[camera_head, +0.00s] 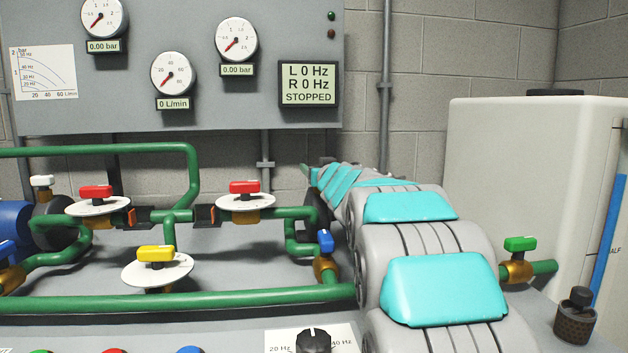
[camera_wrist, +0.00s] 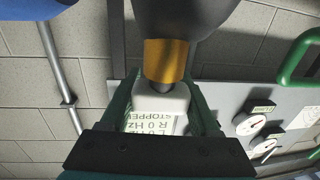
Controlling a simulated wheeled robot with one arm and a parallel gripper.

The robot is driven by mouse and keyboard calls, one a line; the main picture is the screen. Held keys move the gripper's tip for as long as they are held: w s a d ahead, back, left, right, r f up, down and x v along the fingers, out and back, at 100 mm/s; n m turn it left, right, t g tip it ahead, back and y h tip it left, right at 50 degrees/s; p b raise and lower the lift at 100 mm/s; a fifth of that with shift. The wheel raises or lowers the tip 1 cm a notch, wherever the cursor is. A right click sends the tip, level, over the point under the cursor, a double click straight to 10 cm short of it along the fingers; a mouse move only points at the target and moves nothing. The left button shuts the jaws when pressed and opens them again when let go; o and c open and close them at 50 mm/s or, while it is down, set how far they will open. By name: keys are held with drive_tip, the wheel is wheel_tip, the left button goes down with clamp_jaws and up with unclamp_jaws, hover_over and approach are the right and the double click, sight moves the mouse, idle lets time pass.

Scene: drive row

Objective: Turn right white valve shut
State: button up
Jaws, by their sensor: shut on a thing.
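The right white valve shows in the wrist view, with its white handle (camera_wrist: 162,103) below a brass neck (camera_wrist: 165,60) and a dark rounded body (camera_wrist: 185,15). My gripper (camera_wrist: 163,92) has one dark green finger on each side of the white handle and is shut on it. How far the handle is turned I cannot tell. In the head view my grey and turquoise arm reaches away to the back and hides this valve and my gripper. Another white valve (camera_head: 42,181) stands at the far left.
Red valves (camera_head: 245,187), a yellow valve (camera_head: 156,254), a blue valve (camera_head: 326,241) and green pipes (camera_head: 200,303) lie left of my arm. A green valve (camera_head: 521,244) and a white tank (camera_head: 530,170) stand right. The display (camera_head: 308,84) reads 0 Hz twice and STOPPED.

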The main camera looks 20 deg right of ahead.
drive_tip(key=shift+f+m+h+b, duration=0.25)
drive_tip(key=shift+m+h+b, duration=0.15)
drive_tip(key=shift+h+b, duration=0.35)
drive_tip(key=shift+d+r+m+h+b, duration=0.15)
drive_tip(key=shift+r+m+h+b, duration=0.15)
drive_tip(key=shift+b, duration=0.35)
drive_tip(key=shift+g, duration=0.3)
drive_tip(key=o, duration=1.4)
drive_tip(key=shift+c, duration=0.2)
drive_tip(key=shift+r, duration=0.1)
drive_tip(key=shift+r, duration=0.3)
wheel_tip(320, 180, up, 3)
drive_tip(key=shift+p, duration=1)
drive_tip(key=r+b+v, duration=0.1)
drive_tip(key=v, duration=1.5)
